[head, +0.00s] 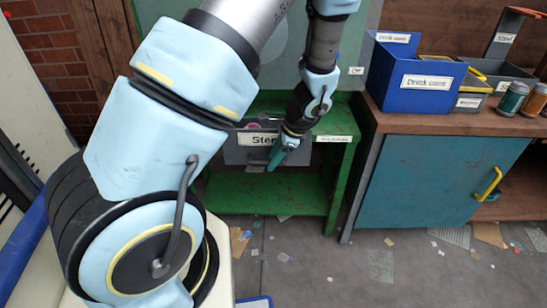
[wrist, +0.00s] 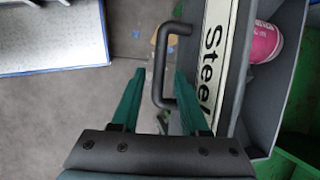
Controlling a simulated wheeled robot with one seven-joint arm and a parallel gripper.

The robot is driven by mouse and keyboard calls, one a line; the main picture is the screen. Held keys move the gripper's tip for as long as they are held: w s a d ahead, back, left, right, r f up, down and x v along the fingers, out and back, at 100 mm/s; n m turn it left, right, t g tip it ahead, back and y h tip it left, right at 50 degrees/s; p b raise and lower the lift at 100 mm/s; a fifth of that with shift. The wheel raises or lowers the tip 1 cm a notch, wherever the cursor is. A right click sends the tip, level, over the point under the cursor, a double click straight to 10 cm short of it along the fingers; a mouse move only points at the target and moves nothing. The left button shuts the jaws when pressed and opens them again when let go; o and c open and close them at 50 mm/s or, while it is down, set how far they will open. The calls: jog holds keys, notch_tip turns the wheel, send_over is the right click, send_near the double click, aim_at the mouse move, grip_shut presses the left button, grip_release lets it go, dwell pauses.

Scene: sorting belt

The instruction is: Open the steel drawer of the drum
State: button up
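The steel drawer is a grey bin (head: 240,154) with a white "Steel" label (head: 258,140), set in the green drum frame (head: 330,190). In the wrist view its front (wrist: 238,75) runs down the right side, and a dark bar handle (wrist: 157,75) stands out from it. My gripper (wrist: 160,75) has its green fingers apart, with the handle's bar between the tips. No firm contact with the bar shows. In the head view my gripper (head: 278,158) is at the drawer's front, and my arm covers part of the drawer. How far the drawer is out is hard to tell.
A pink can (wrist: 264,42) lies inside the drawer. To the right, a workbench (head: 440,123) holds a blue bin (head: 405,90), a grey bin (head: 467,102) and cans (head: 511,98). Its blue door (head: 435,180) has a yellow handle. Scraps litter the open floor (head: 330,265).

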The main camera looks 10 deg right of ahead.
jog(key=shift+o, duration=0.2)
jog(key=v, duration=1)
jog(key=shift+r+b, duration=0.3)
jog(key=shift+r, duration=0.1)
jog(key=s+a+r+n+h, duration=0.1)
jog(key=a+r+n, duration=0.1)
jog(key=a+n, duration=0.4)
jog(key=s+a+r+n+h+p, duration=0.1)
jog(key=s+a+r+n+h, duration=0.1)
jog(key=a+n, duration=0.4)
jog(key=s+a+r+n+g+h, duration=0.1)
jog(key=a+r+n, duration=0.2)
jog(key=a+n, duration=0.3)
jog(key=shift+s+a+r+n+p, duration=0.3)
jog(key=shift+a+r+p, duration=0.1)
jog(key=shift+a, duration=0.7)
